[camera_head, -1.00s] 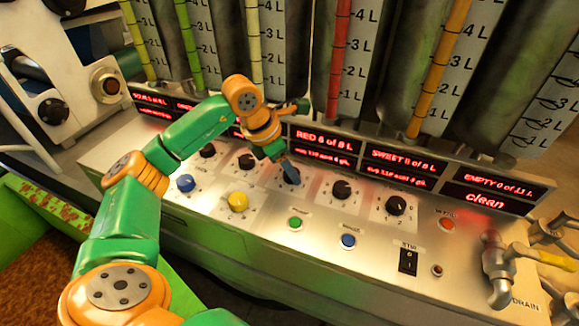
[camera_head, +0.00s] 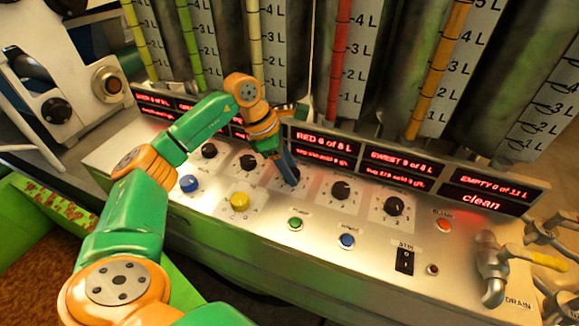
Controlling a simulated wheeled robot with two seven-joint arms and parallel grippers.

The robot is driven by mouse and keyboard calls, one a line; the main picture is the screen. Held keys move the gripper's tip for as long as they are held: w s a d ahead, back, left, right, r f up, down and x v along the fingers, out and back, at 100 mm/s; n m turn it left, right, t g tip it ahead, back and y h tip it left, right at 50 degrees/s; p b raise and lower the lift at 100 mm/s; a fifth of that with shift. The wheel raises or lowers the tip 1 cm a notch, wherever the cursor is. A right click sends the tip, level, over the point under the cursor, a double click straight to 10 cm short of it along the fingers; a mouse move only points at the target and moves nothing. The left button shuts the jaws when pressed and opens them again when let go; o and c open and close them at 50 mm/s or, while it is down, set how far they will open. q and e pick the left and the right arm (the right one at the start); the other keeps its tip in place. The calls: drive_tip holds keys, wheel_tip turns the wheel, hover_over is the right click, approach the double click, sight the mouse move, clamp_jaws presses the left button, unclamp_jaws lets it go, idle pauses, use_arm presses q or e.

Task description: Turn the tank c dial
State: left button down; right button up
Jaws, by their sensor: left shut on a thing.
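A row of several black dials runs along the sloped metal control panel (camera_head: 330,235). My left gripper (camera_head: 288,172) is shut on the middle dial (camera_head: 293,184), which I take as the tank c dial. Its fingers hide most of this dial, and only bits of its white scale plate show around them. The letters on the dial plates are too small to read. My right gripper is not in view.
Black dials stand close on both sides, one to the left (camera_head: 248,162) and one to the right (camera_head: 340,190). A blue knob (camera_head: 189,183), a yellow knob (camera_head: 240,201) and push buttons sit nearer. Red displays (camera_head: 322,142) and tall gauge tubes rise behind. A drain tap (camera_head: 492,265) is at right.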

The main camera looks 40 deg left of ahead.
use_arm(q)
drive_tip(key=shift+c, duration=1.7)
unclamp_jaws()
drive_tip(key=v, duration=0.7)
drive_tip(key=shift+w+r, duration=0.1)
